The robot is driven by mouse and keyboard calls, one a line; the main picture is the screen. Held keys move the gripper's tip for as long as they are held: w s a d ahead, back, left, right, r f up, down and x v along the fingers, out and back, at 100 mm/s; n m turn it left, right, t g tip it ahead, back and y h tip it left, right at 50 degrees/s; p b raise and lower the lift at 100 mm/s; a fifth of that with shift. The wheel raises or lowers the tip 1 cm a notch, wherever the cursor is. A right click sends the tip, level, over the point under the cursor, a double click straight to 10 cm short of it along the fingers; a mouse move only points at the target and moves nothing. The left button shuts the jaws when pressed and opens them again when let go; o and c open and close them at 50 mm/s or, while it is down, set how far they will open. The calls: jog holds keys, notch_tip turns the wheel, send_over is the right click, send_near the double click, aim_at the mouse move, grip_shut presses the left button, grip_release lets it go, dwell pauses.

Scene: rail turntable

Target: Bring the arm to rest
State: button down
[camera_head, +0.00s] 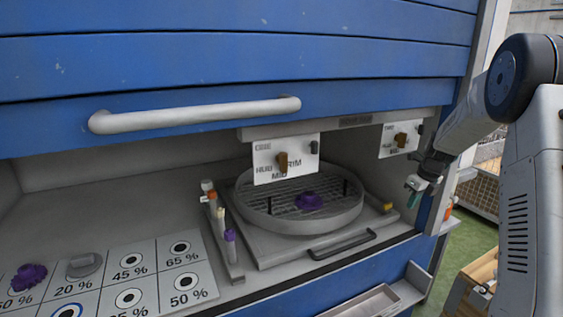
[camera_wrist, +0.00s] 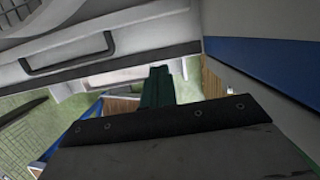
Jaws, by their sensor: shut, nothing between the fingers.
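My gripper (camera_head: 413,193) is at the right edge of the blue cabinet's opening, to the right of the round turntable (camera_head: 349,222). It is empty, and its green fingers are together. In the wrist view the shut fingers (camera_wrist: 158,87) point toward the drawer handle and the cabinet's edge, apart from both. My arm reaches in from the right in the head view. A purple piece (camera_head: 309,201) sits on the grated disc of the turntable.
A blue slatted shutter (camera_head: 230,50) with a grey handle (camera_head: 195,115) hangs above the opening. A wooden box (camera_head: 478,275) stands at lower right.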

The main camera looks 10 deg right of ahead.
jog(key=s+a+r+n, duration=0.4)
jog(key=s+a+n, duration=0.5)
jog(key=s+n, duration=0.2)
jog(key=s+a+r+n, duration=0.5)
jog(key=s+a+n, duration=0.5)
jog(key=s, duration=0.6)
jog(key=s+a+r+n+g, duration=0.1)
jog(key=s+a+r+n, duration=0.4)
jog(key=s+a+n, duration=0.5)
jog(key=shift+s+n+h, duration=0.4)
jog(key=shift+s+n, duration=0.5)
jog(key=shift+s, duration=1.35)
jog(key=shift+r, duration=0.1)
